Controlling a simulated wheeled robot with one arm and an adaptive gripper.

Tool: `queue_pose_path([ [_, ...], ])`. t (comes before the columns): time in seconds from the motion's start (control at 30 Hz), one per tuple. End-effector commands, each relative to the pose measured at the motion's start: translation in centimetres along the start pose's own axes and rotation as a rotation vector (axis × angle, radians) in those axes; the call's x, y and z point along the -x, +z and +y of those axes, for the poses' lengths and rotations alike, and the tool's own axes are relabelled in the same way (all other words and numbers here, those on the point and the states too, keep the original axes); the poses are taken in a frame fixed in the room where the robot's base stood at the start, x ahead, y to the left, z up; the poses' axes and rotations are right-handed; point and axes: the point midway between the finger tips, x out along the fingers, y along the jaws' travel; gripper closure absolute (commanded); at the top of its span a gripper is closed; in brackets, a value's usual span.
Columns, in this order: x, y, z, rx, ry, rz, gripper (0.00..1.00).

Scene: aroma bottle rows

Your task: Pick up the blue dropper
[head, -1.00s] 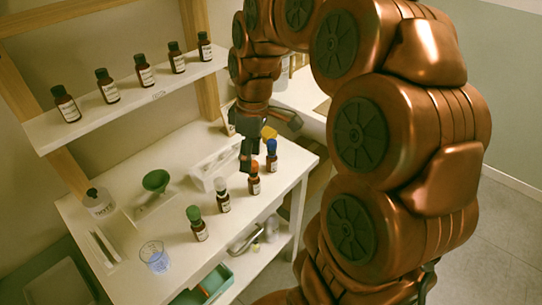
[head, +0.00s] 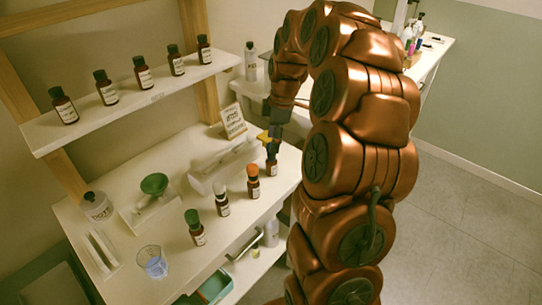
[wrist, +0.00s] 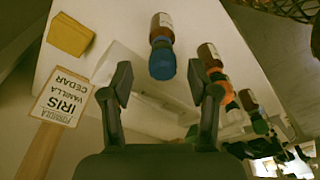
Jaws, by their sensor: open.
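The blue dropper is the cap of a small brown bottle at the right end of the front row on the table. In the wrist view the blue dropper (wrist: 162,66) lies just beyond and between my spread fingers, with its brown bottle (wrist: 161,27) behind it. In the head view the bottle (head: 271,168) stands upright and my fingers mostly hide its cap. My gripper (head: 272,140) is at the cap's height or slightly above it. It also shows in the wrist view (wrist: 164,90), open and empty, with a dark finger on each side of the dropper's line.
The orange-capped bottle (head: 253,187) stands close by, then white-capped (head: 221,204) and green-capped (head: 194,232) bottles. A formula card (head: 233,121) and yellow block (wrist: 70,35) are near. A glass beaker (head: 152,262) is at front left. A shelf (head: 150,97) holds several bottles.

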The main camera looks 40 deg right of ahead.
Motion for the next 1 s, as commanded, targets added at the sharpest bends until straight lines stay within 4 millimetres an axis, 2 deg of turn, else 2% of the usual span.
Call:
queue_pose_path([
  [0.17,-1.0,-0.2,-0.1,0.000,0.002,-0.001,0.40],
  [0.43,-4.4,-0.4,-0.4,0.000,-0.001,-0.001,0.40],
  [0.7,-4.9,-0.4,-0.3,0.000,0.004,0.000,0.40],
  [1.0,-4.9,-0.4,-0.3,0.000,0.003,0.000,0.71],
])
